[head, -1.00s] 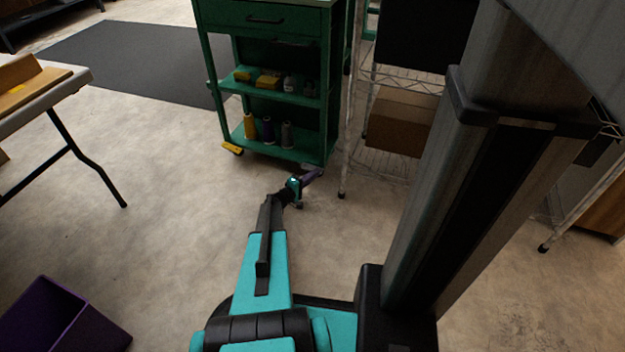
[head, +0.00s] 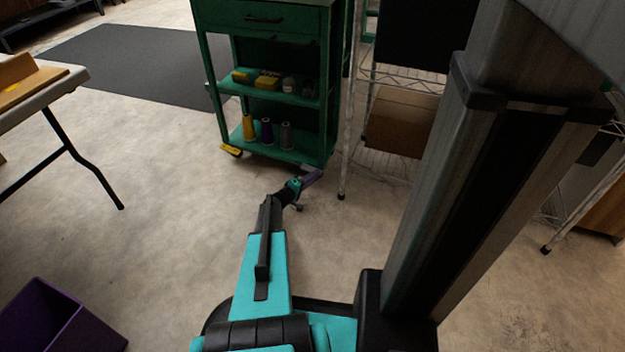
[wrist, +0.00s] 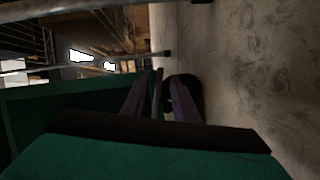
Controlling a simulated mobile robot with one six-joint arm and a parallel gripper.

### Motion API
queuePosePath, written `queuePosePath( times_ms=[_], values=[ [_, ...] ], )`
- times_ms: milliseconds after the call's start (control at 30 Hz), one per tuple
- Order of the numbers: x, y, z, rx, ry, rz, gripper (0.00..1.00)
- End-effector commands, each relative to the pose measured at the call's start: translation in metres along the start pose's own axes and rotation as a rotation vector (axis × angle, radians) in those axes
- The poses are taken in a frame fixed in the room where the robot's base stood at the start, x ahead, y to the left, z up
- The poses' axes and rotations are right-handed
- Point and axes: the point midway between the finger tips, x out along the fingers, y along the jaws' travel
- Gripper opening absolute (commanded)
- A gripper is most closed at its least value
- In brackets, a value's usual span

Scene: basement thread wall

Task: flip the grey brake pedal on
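The green cart (head: 283,148) stands ahead, with a yellow pedal (head: 231,150) at its front left caster. My gripper (head: 313,177) is low, by the cart's front right corner. In the wrist view, my purple fingers (wrist: 158,88) are apart with a gap between them. A dark round caster (wrist: 184,90) shows just beyond the right finger, and the cart's green side (wrist: 75,97) fills the left. I cannot clearly make out the grey brake pedal; the fingers hide much of that corner. I cannot tell whether they touch anything.
A wire shelf with a cardboard box (head: 402,122) stands close to the cart's right; its post (head: 343,165) is near my gripper. A table (head: 45,100) and purple bin (head: 55,318) are at left. The floor (head: 160,210) between is clear.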

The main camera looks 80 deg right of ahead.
Motion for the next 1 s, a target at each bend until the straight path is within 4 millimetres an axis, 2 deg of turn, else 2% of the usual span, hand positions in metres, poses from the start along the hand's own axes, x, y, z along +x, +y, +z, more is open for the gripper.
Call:
queuePosePath(
  times_ms=[167, 367, 1000],
  values=[
    [-0.002, 0.001, 0.0, -0.001, 0.001, 0.0, 0.27],
    [-0.015, 0.002, 0.0, -0.001, 0.001, 0.0, 0.27],
    [-0.113, 0.002, -0.002, -0.001, 0.002, -0.001, 0.27]
  ],
)
